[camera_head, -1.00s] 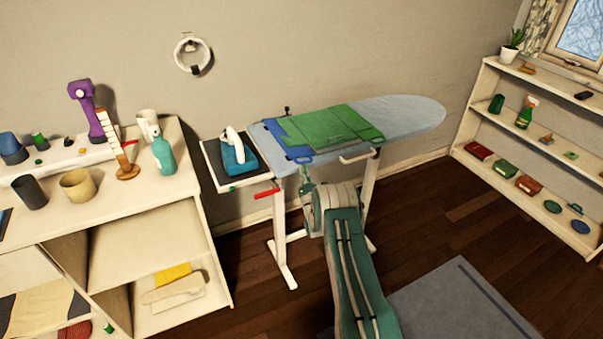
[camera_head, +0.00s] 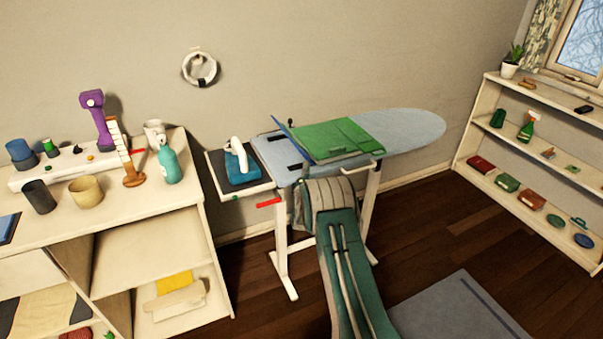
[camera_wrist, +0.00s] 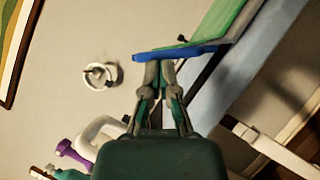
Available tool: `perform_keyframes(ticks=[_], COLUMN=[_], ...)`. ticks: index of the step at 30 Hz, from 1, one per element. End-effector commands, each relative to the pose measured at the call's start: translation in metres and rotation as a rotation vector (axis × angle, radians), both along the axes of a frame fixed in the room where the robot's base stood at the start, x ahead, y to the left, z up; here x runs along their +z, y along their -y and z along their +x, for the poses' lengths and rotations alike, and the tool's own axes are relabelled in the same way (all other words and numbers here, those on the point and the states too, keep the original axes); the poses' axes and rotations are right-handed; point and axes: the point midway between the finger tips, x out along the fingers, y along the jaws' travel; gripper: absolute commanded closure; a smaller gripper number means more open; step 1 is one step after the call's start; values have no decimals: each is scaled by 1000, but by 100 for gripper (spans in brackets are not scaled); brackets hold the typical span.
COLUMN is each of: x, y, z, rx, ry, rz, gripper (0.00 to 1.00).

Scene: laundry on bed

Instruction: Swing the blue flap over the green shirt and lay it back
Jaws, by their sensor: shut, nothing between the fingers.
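The green shirt (camera_head: 338,138) lies folded on the ironing board. The blue flap (camera_head: 291,138) at its left end stands tilted up and shows as a thin edge in the head view. In the wrist view the blue flap (camera_wrist: 182,53) stretches across just beyond my fingertips, with the green shirt (camera_wrist: 228,18) next to it. My gripper (camera_wrist: 160,70) is shut with its fingertips together and empty. The tips are at the flap's edge, touching or nearly so. In the head view my arm hides the gripper.
The ironing board (camera_head: 415,122) has bare cloth on its right. An iron (camera_head: 240,162) rests on the stand at its left end. A cluttered white shelf (camera_head: 140,200) stands left, another shelf (camera_head: 510,150) right. The wall behind holds a white ring (camera_head: 199,68).

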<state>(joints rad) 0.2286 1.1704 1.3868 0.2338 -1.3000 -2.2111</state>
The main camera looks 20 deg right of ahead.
Motion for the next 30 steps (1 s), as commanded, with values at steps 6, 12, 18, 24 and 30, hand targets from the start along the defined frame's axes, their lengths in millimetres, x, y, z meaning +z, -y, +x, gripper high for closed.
perform_keyframes(ticks=[6, 12, 18, 24, 30], x=[16, 27, 36, 42, 45], y=[8, 18, 31, 44, 56], z=[0, 0, 0, 1, 1], rx=[-1, 0, -1, -2, -3], ry=[-2, -6, -10, -16, -18], rz=[206, 396, 587, 773, 940], gripper=[100, 100, 100, 100, 100])
